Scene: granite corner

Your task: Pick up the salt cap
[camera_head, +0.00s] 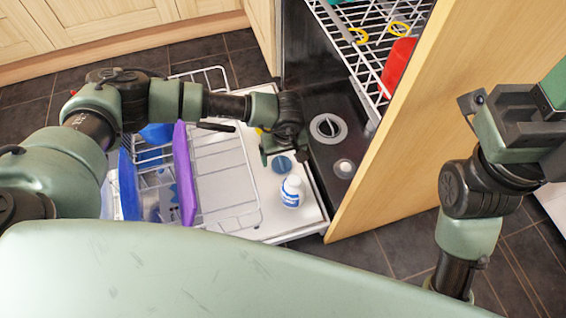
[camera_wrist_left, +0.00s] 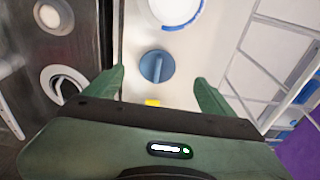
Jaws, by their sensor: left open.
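The salt cap (camera_head: 282,165) is a round blue disc with a raised grip bar, lying on the white open door. In the left wrist view the cap (camera_wrist_left: 157,67) shows just beyond the gap between the fingertips, with no finger touching it. My left gripper (camera_head: 283,147) is open and empty, pointing down beside the cap. Its two green fingers (camera_wrist_left: 160,82) are spread wide in the wrist view. My right gripper (camera_head: 478,103) is at the far right, away from the cap; its jaw state is unclear.
A wire rack (camera_head: 225,170) with blue and purple items lies left. A wooden panel (camera_head: 400,150) stands right.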

